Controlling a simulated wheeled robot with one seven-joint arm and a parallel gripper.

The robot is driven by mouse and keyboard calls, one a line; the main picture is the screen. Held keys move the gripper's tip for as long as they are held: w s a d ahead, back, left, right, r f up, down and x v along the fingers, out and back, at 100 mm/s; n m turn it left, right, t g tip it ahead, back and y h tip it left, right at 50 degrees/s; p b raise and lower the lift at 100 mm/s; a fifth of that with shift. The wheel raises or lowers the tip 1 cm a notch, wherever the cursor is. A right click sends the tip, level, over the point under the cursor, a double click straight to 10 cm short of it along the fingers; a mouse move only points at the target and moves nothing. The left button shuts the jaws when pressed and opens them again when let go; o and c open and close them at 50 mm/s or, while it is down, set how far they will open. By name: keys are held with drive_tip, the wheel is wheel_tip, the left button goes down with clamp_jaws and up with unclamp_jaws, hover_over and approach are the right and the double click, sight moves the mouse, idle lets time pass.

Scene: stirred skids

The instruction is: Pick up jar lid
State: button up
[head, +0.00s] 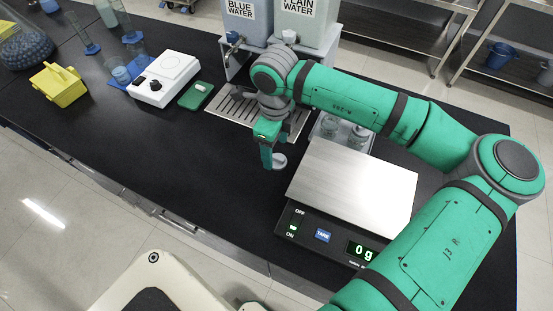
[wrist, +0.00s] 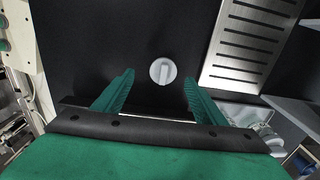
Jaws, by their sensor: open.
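The jar lid (wrist: 163,71) is a small round white-grey disc with a raised bar across it, lying on the black bench top. In the wrist view it sits just beyond and between the fingertips of my gripper (wrist: 157,82), which is open and empty. In the head view my green gripper (head: 270,160) points down over the bench, and the lid (head: 279,161) shows just right of its fingers, partly hidden by them. I cannot tell the exact height of the fingertips above the bench.
A scale (head: 355,189) reading 0 g stands right of the lid. A slotted metal drip tray (wrist: 248,45) lies close by, with glass jars in a clear tray (head: 343,136) behind. A white stirrer (head: 164,78) and green pad (head: 196,95) are left. The bench front-left is clear.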

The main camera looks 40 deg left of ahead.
sight(278, 157)
drive_tip(key=shift+w+d+f, duration=0.1)
drive_tip(key=shift+w+f, duration=0.1)
drive_tip(key=shift+f, duration=0.95)
drive_tip(key=shift+w+d+f, duration=0.1)
drive_tip(key=shift+w+f, duration=0.1)
drive_tip(key=shift+f, duration=0.9)
drive_tip(key=shift+a, duration=0.1)
drive_tip(key=c, duration=1.1)
